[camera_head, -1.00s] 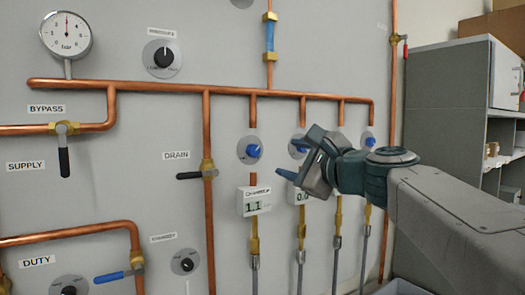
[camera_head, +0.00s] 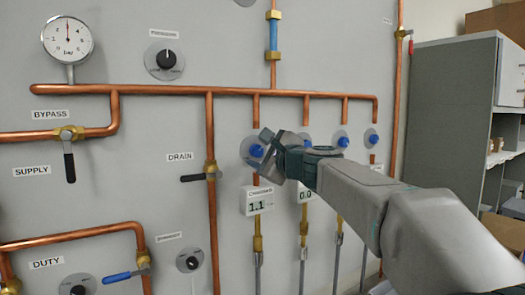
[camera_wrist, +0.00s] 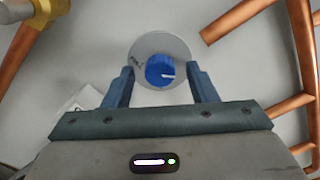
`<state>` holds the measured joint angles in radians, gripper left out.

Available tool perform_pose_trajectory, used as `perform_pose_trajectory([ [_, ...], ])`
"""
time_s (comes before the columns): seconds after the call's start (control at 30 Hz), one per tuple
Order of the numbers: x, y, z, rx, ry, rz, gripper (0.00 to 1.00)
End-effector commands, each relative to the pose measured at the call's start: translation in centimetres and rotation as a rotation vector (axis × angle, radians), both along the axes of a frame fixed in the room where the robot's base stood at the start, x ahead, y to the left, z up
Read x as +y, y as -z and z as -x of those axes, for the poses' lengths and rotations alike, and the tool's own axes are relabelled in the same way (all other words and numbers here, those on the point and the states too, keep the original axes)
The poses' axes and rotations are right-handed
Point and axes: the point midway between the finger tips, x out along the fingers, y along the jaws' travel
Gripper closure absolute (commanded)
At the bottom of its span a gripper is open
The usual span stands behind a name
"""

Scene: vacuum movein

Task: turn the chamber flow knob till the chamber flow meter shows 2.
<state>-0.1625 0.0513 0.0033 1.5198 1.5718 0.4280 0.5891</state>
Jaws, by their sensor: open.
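The chamber flow knob (camera_head: 255,151) is a blue knob on a round grey plate, above the chamber flow meter. In the wrist view the knob (camera_wrist: 160,71) shows a white pointer mark aimed to the right. The chamber flow meter (camera_head: 257,200) is a white box labelled CHAMBER and reads 1.1. My gripper (camera_head: 262,150) is at the knob in the head view and partly covers its plate. In the wrist view my gripper (camera_wrist: 163,84) is open, with one finger on each side of the knob and visible gaps between. Whether the fingertips reach the knob's depth is unclear.
A second meter (camera_head: 306,192) reading 0.0 stands to the right, partly behind my arm. More blue knobs (camera_head: 342,140) are in the same row. Copper pipes (camera_head: 211,120) and the drain valve (camera_head: 210,172) are to the left. A grey cabinet (camera_head: 450,90) stands at the right.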

Motion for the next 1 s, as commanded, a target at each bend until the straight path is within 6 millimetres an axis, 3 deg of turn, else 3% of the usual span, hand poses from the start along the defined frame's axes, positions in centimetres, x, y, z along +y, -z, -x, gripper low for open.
perform_pose_trajectory([
  [0.23, 0.02, 0.02, -0.03, 0.0, 0.0, 0.0, 0.51],
  [0.4, 0.01, 0.02, -0.01, 0.001, 0.0, -0.001, 0.93],
  [0.77, 0.0, 0.21, -0.03, -0.024, 0.001, 0.034, 0.93],
  [1.0, -0.04, 0.47, -0.05, -0.105, 0.001, 0.153, 0.92],
])
